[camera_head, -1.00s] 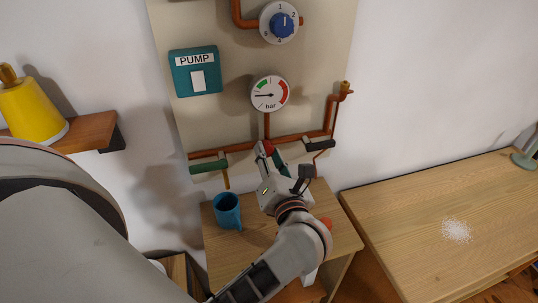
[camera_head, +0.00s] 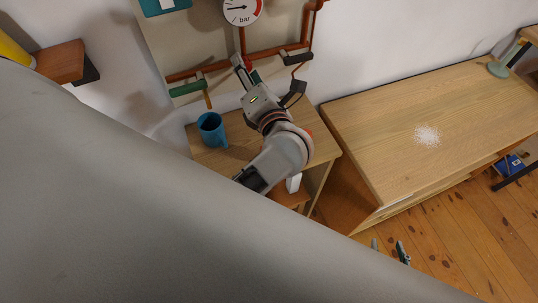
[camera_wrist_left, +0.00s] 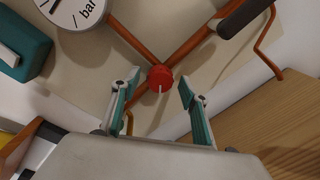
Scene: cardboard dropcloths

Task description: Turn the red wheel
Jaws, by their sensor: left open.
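The red wheel (camera_wrist_left: 160,78) is a small round red knob with a pale mark, on the copper pipe under the gauge. In the head view only a bit of red shows by the gripper; the rest is hidden. My left gripper (camera_head: 246,72) is open, with its teal fingers (camera_wrist_left: 157,92) on either side of the wheel in the left wrist view. I cannot tell whether they touch it. My right gripper (camera_head: 389,248) shows only as two fingertips, apart, at the lower right above the floor.
The bar gauge (camera_head: 240,10) is above the wheel. A green lever (camera_head: 187,88) and a dark lever (camera_head: 298,57) flank it on the pipes. A blue mug (camera_head: 211,130) stands on the small table below. A wooden desk (camera_head: 375,130) with white powder (camera_head: 427,135) is at right.

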